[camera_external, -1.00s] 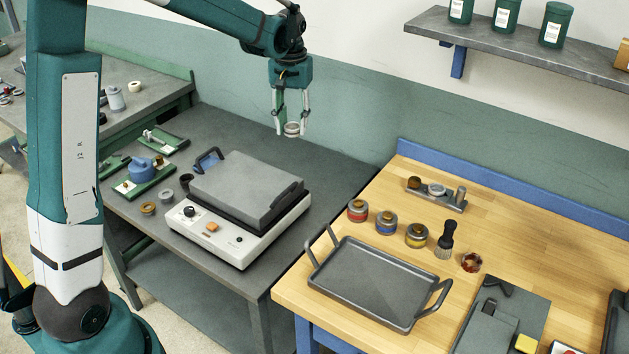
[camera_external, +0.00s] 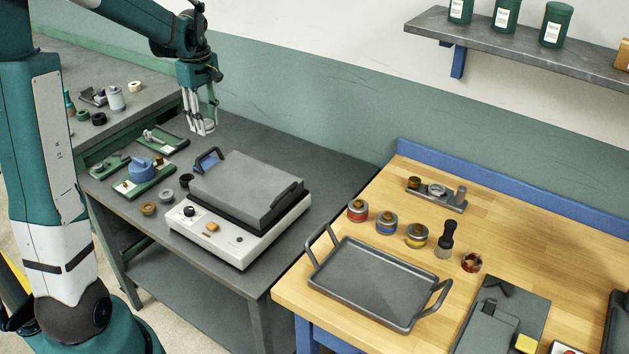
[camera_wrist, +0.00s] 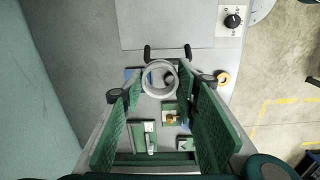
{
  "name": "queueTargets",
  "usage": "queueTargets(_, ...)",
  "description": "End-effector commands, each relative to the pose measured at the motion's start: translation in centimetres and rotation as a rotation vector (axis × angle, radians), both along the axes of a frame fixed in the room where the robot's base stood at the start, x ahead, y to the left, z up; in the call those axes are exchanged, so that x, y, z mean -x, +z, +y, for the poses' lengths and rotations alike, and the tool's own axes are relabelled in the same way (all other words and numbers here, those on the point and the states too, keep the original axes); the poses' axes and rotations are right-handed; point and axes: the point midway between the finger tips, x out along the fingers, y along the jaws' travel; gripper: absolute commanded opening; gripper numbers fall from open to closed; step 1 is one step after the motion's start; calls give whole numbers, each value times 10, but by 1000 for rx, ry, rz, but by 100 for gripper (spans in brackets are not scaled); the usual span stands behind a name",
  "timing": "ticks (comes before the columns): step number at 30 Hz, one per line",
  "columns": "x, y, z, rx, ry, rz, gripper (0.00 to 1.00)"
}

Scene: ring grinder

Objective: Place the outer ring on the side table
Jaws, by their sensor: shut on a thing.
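A pale metal ring (camera_wrist: 147,86) is held between the two fingertips of my gripper (camera_external: 203,122). In the external view the ring (camera_external: 203,130) shows small at the fingertips, above the back left of the grey bench (camera_external: 290,150). In the wrist view my gripper (camera_wrist: 160,88) has its green fingers on both sides of the ring. A grey table (camera_external: 135,70) stands at the far left, behind and left of my gripper. I cannot tell for sure that it is the side table.
The bench carries a grinder with a grey lid (camera_external: 245,188), a blue-handled tool (camera_external: 208,160) and green fixtures (camera_external: 145,175). The far-left table holds a grey can (camera_external: 116,98) and several small rings near its front. A wooden table (camera_external: 540,235) with a tray is at right.

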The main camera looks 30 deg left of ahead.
Motion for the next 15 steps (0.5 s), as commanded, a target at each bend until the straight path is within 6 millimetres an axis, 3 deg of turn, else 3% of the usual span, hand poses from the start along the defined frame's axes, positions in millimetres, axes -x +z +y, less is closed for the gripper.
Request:
queueTargets(3,18,-1,21,0,125,0,17)
queueTargets(9,42,-1,45,0,290,0,17)
queueTargets(12,52,-1,55,0,358,0,17)
queueTargets(15,50,-17,54,0,356,0,17)
